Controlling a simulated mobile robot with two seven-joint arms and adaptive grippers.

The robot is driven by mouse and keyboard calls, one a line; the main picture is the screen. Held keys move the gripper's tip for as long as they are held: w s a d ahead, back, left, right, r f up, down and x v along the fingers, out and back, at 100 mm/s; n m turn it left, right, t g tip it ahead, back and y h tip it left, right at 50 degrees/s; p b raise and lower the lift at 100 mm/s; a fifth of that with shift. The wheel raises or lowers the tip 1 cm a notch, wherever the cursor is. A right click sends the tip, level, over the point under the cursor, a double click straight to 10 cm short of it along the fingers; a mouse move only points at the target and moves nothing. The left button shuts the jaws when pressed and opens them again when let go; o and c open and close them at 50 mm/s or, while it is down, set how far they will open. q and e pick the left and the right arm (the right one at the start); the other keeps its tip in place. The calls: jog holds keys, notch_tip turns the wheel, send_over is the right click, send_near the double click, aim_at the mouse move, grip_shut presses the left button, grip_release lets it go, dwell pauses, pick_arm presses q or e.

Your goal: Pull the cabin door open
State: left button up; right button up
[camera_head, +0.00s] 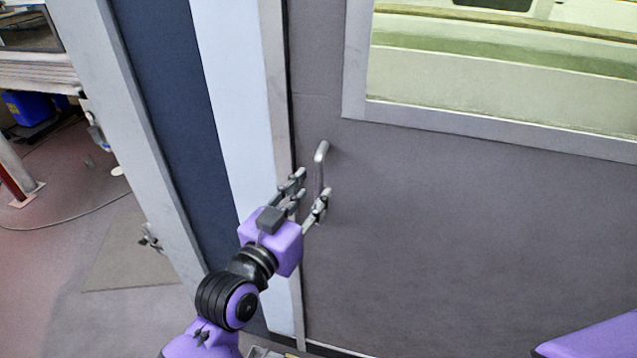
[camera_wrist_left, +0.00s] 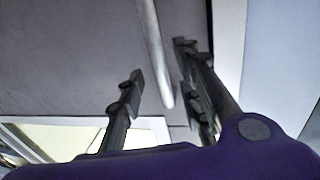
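The cabin door (camera_head: 430,220) is a grey panel with a pale-framed window in its upper part. It looks shut against the frame (camera_head: 277,80) on its left. Its handle (camera_head: 321,154) is a metal bar near the door's left edge, below the window corner. My left gripper (camera_head: 313,183) is at the handle, its fingers spread on either side of the bar. In the left wrist view the handle (camera_wrist_left: 152,40) runs between the open fingers, with a gap on both sides. My right gripper is out of view.
The window (camera_head: 500,75) shows a pale green interior. Left of the door frame are a light blue strip (camera_head: 230,90) and a dark blue panel (camera_head: 165,110). Further left are open floor, a cable, a blue container (camera_head: 30,107) and a bench edge.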

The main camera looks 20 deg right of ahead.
aim_at(316, 187)
pick_arm(q)
jog(key=x, duration=0.4)
grip_shut()
dwell(0.4)
